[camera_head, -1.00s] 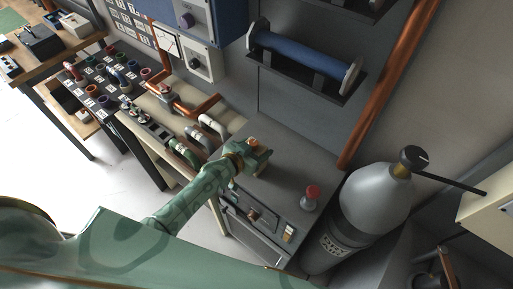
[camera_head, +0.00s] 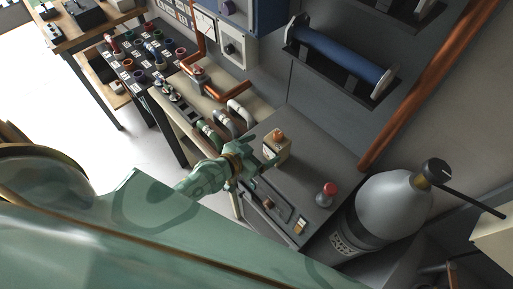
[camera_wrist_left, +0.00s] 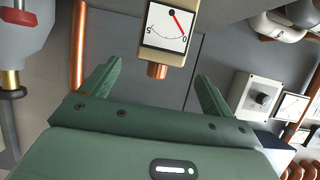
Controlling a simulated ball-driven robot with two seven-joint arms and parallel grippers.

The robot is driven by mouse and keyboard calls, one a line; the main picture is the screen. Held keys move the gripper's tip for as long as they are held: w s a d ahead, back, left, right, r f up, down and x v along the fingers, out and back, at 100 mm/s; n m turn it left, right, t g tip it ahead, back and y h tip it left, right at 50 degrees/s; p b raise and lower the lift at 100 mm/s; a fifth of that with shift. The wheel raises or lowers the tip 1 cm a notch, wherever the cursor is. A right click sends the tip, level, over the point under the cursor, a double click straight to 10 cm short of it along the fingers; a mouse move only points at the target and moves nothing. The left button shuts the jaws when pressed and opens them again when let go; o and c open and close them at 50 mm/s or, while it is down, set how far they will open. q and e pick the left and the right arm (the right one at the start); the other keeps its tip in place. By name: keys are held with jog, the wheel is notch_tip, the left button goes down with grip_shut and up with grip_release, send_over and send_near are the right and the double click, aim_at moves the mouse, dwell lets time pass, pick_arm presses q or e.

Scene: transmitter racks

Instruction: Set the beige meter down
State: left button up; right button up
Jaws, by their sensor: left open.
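The beige meter (camera_head: 277,150) stands on the grey cabinet top (camera_head: 308,158), with an orange-copper knob on its top. In the left wrist view the meter (camera_wrist_left: 168,25) shows its white dial with a red needle and the copper knob, upside down in the picture. My left gripper (camera_head: 258,162) is open and empty, just to the left of the meter in the head view. In the left wrist view its fingers (camera_wrist_left: 154,76) are spread apart, with the meter beyond their tips and the knob toward the gap. My right gripper is not in view.
A red-topped knob (camera_head: 327,194) stands on the same cabinet top. A grey gas cylinder (camera_head: 385,205) is to the right. Curved pipes (camera_head: 237,115) are to the left, and a blue cylinder (camera_head: 340,62) is on the wall behind. Bare cabinet top lies between meter and red-topped knob.

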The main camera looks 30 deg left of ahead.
pick_arm(q)
jog(key=shift+v, duration=1)
jog(key=s+a+f+g+y, duration=0.1)
jog(key=s+a+f+g, duration=0.15)
jog(key=s+f, duration=0.6)
jog(key=s+a+f+g+y, duration=0.1)
jog(key=s+f+g+y, duration=0.3)
jog(key=f, duration=0.7)
jog(key=s+f+g, duration=0.1)
jog(key=s+f, duration=0.2)
jog(key=s, duration=0.4)
jog(key=s+a+f+g, duration=0.1)
jog(key=s+f, duration=0.3)
jog(key=s, duration=0.4)
jog(key=s+f+g, duration=0.3)
jog(key=s+f, duration=0.1)
jog(key=s, duration=0.4)
jog(key=shift+a, duration=0.4)
